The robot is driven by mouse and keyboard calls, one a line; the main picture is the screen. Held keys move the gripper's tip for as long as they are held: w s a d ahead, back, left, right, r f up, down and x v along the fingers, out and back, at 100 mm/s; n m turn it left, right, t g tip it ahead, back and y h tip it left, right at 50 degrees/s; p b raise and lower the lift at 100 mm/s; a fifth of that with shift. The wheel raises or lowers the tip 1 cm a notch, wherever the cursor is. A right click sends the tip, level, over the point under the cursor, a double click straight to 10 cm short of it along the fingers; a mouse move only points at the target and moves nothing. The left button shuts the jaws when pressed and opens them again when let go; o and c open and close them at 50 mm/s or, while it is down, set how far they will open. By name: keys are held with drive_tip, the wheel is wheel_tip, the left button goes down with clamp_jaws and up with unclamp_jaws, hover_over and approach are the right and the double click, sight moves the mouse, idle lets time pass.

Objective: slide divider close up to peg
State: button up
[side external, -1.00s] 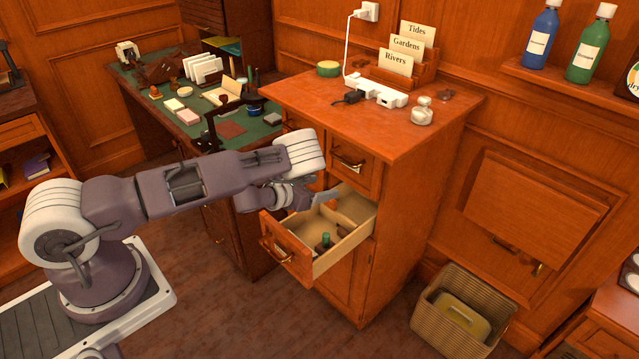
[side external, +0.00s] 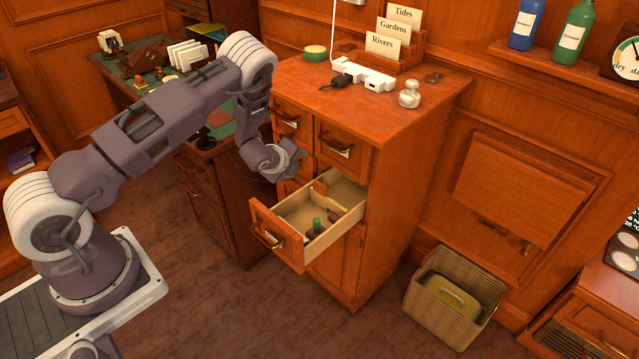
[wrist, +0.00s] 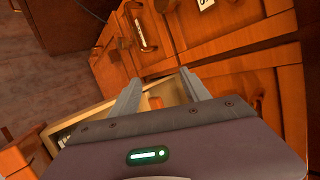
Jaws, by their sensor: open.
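The pulled-out drawer (side external: 276,236) holds a pale cross divider (side external: 335,201) with an orange-brown tab (side external: 320,187) at its top left. A green-topped peg (side external: 316,226) stands upright in the front part of the drawer, with a clear gap between it and the divider. My gripper (side external: 290,163) is open and empty, above and behind the drawer's left side, apart from the divider. In the wrist view my gripper (wrist: 160,84) has its fingers spread, with the orange tab (wrist: 156,102) visible between them. The peg is not clearly visible there.
Closed drawers with handles (side external: 337,149) sit just above the open one. The cabinet top holds a white power strip (side external: 364,75), a card rack (side external: 402,62) and a glass bottle (side external: 409,94). A wicker basket (side external: 423,304) stands on the floor at right.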

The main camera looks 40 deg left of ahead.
drive_tip(key=n+g, duration=0.1)
drive_tip(key=n, duration=0.4)
wheel_tip(320, 180, up, 8)
drive_tip(key=n+g+h, duration=0.3)
drive_tip(key=n+h, duration=0.1)
drive_tip(key=n, duration=0.9)
hover_over(320, 184)
drive_tip(key=s, duration=0.2)
drive_tip(key=f, duration=0.5)
drive_tip(key=w+f, duration=0.1)
drive_tip(key=f, duration=0.4)
drive_tip(key=w+f, duration=0.1)
drive_tip(key=f, duration=0.4)
drive_tip(key=shift+g, duration=0.3)
clamp_jaws()
